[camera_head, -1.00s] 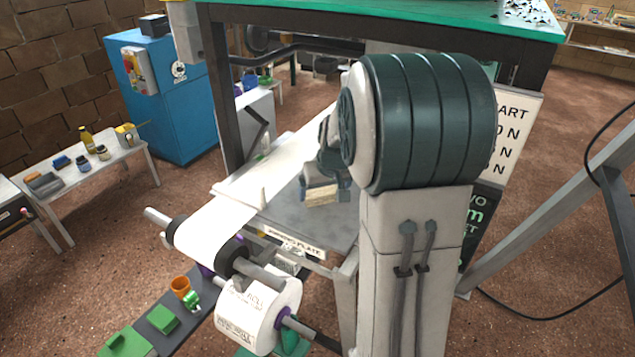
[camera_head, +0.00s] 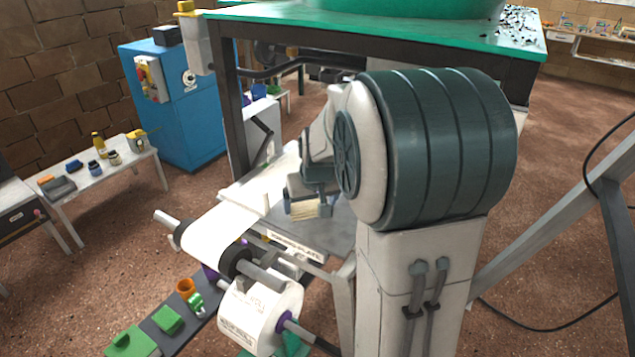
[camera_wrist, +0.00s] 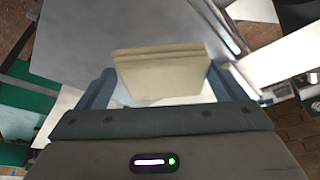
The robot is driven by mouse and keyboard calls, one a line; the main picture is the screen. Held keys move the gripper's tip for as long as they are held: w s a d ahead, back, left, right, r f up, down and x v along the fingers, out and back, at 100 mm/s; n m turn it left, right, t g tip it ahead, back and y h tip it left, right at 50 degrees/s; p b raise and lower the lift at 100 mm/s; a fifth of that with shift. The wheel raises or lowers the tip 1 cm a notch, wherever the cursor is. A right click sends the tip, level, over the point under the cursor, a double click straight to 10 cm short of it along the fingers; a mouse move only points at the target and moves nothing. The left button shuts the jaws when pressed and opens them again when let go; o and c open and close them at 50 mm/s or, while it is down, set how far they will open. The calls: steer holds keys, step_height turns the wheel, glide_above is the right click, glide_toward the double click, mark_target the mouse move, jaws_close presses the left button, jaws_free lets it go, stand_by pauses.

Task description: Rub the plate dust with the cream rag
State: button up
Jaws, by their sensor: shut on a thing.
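My gripper (camera_head: 311,203) is shut on the cream rag (camera_head: 306,211), a small folded block. In the wrist view the rag (camera_wrist: 162,70) sits between the two blue-grey fingers of my gripper (camera_wrist: 162,82). The grey forming plate (camera_head: 340,232) lies below, with its label on the front edge; it also shows in the wrist view (camera_wrist: 130,25). The rag is over the plate, close to the paper strip; I cannot tell whether it touches the plate. No dust can be made out. My arm hides the plate's right part.
A white paper strip (camera_head: 215,225) runs over a roller on the left of the plate. A paper roll (camera_head: 262,312) hangs below in front. A green-topped frame (camera_head: 350,30) stands above and behind. A side table (camera_head: 90,185) and blue cabinet (camera_head: 185,110) stand at left.

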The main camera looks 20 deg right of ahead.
steer(key=shift+r+p, duration=1.5)
steer(key=shift+r, duration=1.1)
steer(key=shift+d+f, duration=0.1)
